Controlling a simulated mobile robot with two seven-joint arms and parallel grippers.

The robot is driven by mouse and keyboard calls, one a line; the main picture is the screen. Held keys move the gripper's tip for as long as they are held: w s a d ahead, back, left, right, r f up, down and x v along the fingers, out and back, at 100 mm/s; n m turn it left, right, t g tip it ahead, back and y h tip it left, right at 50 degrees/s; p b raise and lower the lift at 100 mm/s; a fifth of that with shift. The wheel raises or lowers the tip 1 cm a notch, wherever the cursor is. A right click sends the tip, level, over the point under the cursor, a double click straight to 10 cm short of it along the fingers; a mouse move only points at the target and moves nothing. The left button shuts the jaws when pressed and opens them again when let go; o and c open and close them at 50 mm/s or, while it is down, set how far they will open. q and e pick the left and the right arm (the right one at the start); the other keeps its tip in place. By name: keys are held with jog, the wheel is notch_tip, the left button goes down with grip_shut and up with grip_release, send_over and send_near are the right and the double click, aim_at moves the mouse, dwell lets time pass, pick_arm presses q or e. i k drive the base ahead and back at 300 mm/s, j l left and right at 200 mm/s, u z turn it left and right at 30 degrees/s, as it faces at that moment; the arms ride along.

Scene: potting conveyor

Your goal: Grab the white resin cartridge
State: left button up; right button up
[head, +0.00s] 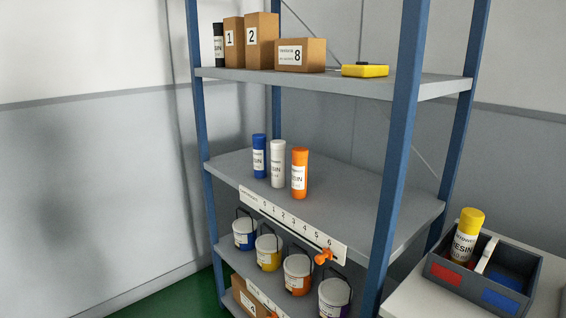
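The white resin cartridge (278,164) stands upright on the middle shelf (360,200) of a blue-post rack. It stands between a blue cartridge (259,156) on its left and an orange cartridge (299,173) on its right. The three stand close together in a row. Neither of my grippers shows in the head view.
A scale strip (290,224) with an orange slider (324,256) runs along the shelf's front edge. Blue posts (398,150) flank the shelf. Paint buckets (297,272) stand below, boxes (262,38) above. A divided tote (455,272) holds a yellow cartridge (467,235) at right.

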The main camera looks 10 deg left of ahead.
aim_at(278, 147)
jog(key=i+j+u, duration=0.15)
jog(key=i+j, duration=0.15)
jog(key=i+j+u, duration=0.2)
jog(key=i, duration=0.35)
